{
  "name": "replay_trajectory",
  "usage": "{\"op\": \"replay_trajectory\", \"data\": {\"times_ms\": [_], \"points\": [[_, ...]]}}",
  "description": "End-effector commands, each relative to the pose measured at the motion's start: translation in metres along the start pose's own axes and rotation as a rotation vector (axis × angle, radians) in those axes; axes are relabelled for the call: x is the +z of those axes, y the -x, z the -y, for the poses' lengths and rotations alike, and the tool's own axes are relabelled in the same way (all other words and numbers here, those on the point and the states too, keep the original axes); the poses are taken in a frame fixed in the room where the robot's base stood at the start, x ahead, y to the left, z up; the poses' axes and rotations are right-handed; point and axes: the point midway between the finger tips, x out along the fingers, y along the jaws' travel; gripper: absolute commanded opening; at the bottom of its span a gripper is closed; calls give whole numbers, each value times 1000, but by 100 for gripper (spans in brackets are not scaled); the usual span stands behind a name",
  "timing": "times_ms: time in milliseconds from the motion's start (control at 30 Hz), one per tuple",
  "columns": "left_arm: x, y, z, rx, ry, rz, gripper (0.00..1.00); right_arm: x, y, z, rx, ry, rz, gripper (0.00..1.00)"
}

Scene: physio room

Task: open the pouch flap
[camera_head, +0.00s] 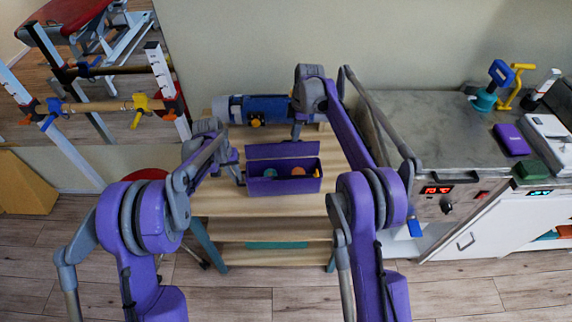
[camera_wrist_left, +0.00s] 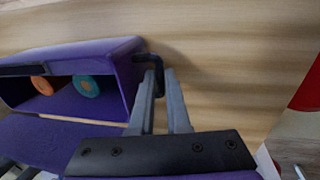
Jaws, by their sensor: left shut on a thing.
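The purple pouch (camera_head: 284,186) stands on the wooden table, its top open. Its flap (camera_head: 283,150) stands up along the back edge. Teal, orange and red items show inside; the left wrist view shows a teal disc (camera_wrist_left: 86,86) and an orange disc (camera_wrist_left: 42,86). My left gripper (camera_head: 240,174) is at the pouch's left end. In the left wrist view its fingers (camera_wrist_left: 160,82) are closed around a dark bent handle (camera_wrist_left: 150,58) on the pouch's end. My right gripper (camera_head: 297,132) points down behind the flap, near the blue roll; its fingertips are too small to judge.
The wooden table (camera_head: 220,199) has a blue and grey roll (camera_head: 262,109) along its back, with the right arm above it. A grey-topped cabinet (camera_head: 425,125) stands to the right. Parallel bars (camera_head: 105,105) stand at the left. Bare tabletop shows in front of the pouch.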

Motion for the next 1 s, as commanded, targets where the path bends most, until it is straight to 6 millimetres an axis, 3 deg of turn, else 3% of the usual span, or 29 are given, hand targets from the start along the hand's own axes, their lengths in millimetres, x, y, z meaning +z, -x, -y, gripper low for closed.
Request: {"op": "replay_trajectory", "data": {"times_ms": [1000], "points": [[0,0,0,-1,1,0,0,-9,61,0,0,0,0,35]]}}
